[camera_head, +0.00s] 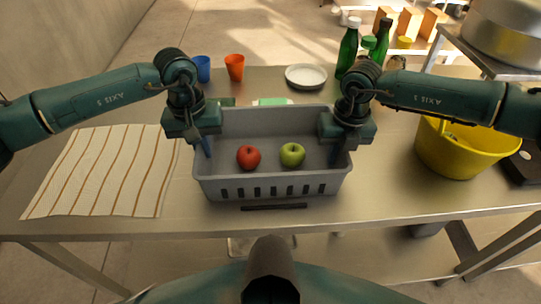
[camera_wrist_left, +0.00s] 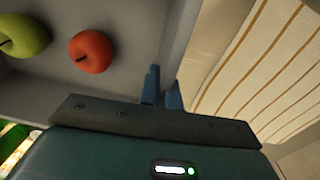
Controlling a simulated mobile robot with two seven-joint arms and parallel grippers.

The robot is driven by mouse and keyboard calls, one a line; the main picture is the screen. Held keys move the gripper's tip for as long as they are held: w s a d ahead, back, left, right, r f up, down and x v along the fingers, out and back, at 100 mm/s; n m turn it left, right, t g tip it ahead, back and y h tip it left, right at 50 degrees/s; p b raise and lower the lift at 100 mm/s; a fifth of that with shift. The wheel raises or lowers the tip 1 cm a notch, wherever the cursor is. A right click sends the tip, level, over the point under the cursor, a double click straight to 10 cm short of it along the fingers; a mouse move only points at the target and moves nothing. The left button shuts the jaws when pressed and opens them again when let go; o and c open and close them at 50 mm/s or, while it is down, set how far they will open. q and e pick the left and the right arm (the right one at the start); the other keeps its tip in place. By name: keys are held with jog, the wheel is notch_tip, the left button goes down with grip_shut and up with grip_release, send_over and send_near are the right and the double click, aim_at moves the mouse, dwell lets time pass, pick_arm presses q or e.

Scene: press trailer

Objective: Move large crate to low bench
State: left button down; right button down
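The large grey crate (camera_head: 270,188) is on the steel table (camera_head: 395,205), with a red apple (camera_head: 248,157) and a green apple (camera_head: 292,154) inside. My left gripper (camera_head: 206,146) is at the crate's left wall. In the left wrist view its two blue fingers (camera_wrist_left: 162,90) are close together with the wall (camera_wrist_left: 180,35) between them. My right gripper (camera_head: 341,153) points down at the crate's right wall; its grip there is not clearly visible. I cannot pick out the low bench with certainty.
A striped cloth (camera_head: 105,172) lies left of the crate. A yellow bucket (camera_head: 458,158) stands to the right. Behind are a blue cup (camera_head: 201,68), an orange cup (camera_head: 235,67), a white plate (camera_head: 306,77) and green bottles (camera_head: 347,48).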

pick_arm(q)
jog(key=shift+w+r, duration=0.1)
jog(key=shift+r, duration=0.05)
pick_arm(e)
jog(key=shift+r, duration=0.15)
dwell(0.5)
